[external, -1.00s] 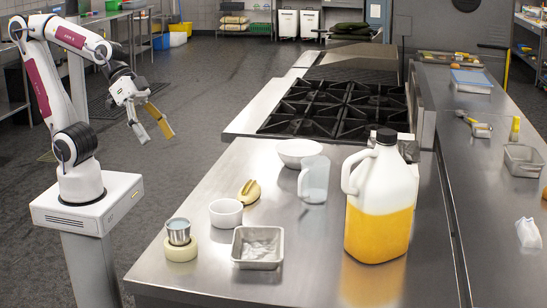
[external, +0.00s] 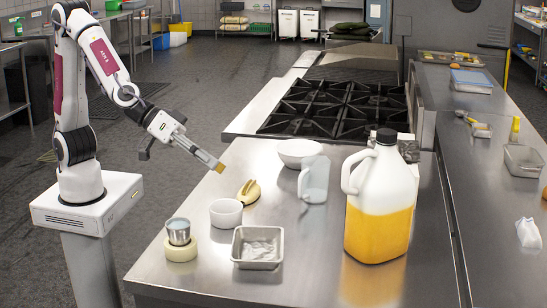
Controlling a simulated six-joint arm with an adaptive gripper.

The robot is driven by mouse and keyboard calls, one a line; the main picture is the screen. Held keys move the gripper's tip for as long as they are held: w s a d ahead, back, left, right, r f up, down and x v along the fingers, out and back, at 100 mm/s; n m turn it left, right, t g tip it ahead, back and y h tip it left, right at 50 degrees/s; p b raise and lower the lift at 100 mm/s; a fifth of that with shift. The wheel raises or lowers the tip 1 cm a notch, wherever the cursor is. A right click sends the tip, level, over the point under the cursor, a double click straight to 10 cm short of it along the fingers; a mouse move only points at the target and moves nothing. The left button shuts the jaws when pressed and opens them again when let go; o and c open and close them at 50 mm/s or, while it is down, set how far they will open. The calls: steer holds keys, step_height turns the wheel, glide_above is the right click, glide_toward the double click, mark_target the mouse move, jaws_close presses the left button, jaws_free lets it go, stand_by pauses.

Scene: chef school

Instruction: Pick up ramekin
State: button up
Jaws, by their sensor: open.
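A small white ramekin (external: 226,213) stands upright on the steel counter, left of its middle. It looks empty. My gripper (external: 213,162) is open and empty. It is in the air near the counter's left edge, above and behind the ramekin in the picture, and apart from it. Its fingers point down and to the right and overlap in this view, so the gap between them is hard to see.
A yellowish oval object (external: 249,192) lies just behind the ramekin. A metal cup (external: 178,231) on a pale round base (external: 181,252) and a metal tin (external: 257,263) stand in front. A white bowl (external: 299,150), clear pitcher (external: 313,181) and large jug (external: 379,225) stand to the right.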

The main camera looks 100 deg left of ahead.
mark_target(211, 210)
steer(key=s+a+f+n+y, duration=0.1)
steer(key=f+y, duration=0.2)
steer(key=f, duration=0.1)
steer(key=s+a+f+n+g+y, duration=0.1)
steer(key=s+f+y, duration=0.1)
steer(key=f, duration=0.3)
steer(key=s+a+f+n+g+y, duration=0.1)
steer(key=a+f+y, duration=0.1)
steer(key=f+y, duration=0.2)
steer(key=shift+s+f+n+y, duration=0.3)
steer(key=shift+f+n+y, duration=0.1)
steer(key=shift+f, duration=0.05)
steer(key=shift+s+a+f+g+y, duration=0.1)
steer(key=shift+s+f+g+y, duration=0.1)
steer(key=shift+s+g+y, duration=0.15)
steer(key=shift+x, duration=1.3)
steer(key=shift+a, duration=0.1)
